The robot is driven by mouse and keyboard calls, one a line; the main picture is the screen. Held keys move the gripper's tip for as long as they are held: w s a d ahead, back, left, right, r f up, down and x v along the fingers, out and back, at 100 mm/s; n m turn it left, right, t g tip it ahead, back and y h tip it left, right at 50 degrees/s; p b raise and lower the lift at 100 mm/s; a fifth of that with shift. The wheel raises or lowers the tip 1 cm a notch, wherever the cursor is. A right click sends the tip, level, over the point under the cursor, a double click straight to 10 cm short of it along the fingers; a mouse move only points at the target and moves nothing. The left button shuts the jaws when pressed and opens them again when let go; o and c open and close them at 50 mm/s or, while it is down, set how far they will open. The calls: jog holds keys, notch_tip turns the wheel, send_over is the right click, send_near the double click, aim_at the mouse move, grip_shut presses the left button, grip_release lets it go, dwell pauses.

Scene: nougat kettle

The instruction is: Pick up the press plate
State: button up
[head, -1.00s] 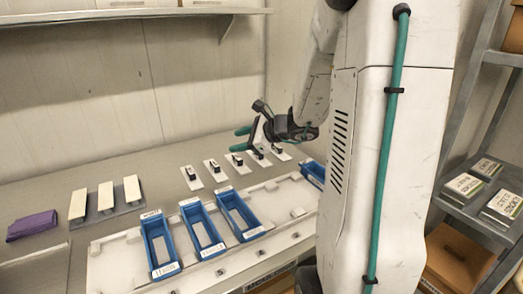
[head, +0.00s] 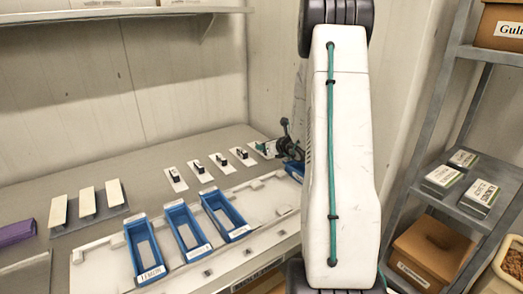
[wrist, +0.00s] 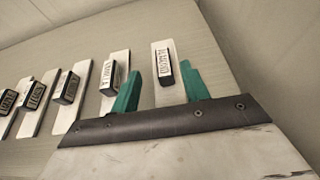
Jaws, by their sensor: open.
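Several flat white plates with dark labelled handles, which look like the press plates, lie in a row on the worktop; one is the leftmost plate (head: 174,178). My gripper (head: 270,147) is at the right end of the row, partly hidden behind my arm. In the wrist view its two teal fingers (wrist: 160,90) are open, one to either side of the lower part of the rightmost plate (wrist: 164,90). That plate's dark handle (wrist: 165,66) shows between and just beyond the fingertips. I cannot tell how high the fingers are above it. Nothing is held.
Blue open trays (head: 146,252) stand in a white panel (head: 98,268) in front of the row. Cream bars (head: 87,201) and a purple block (head: 16,232) are at the left. A grey shelf rack (head: 470,196) with labelled packs stands at the right.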

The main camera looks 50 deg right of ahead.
jog(key=x, duration=0.4)
jog(key=shift+w+d+f, duration=0.15)
jog(key=shift+d+f, duration=0.1)
jog(key=shift+d, duration=0.05)
grip_shut()
jog(key=shift+r, duration=0.1)
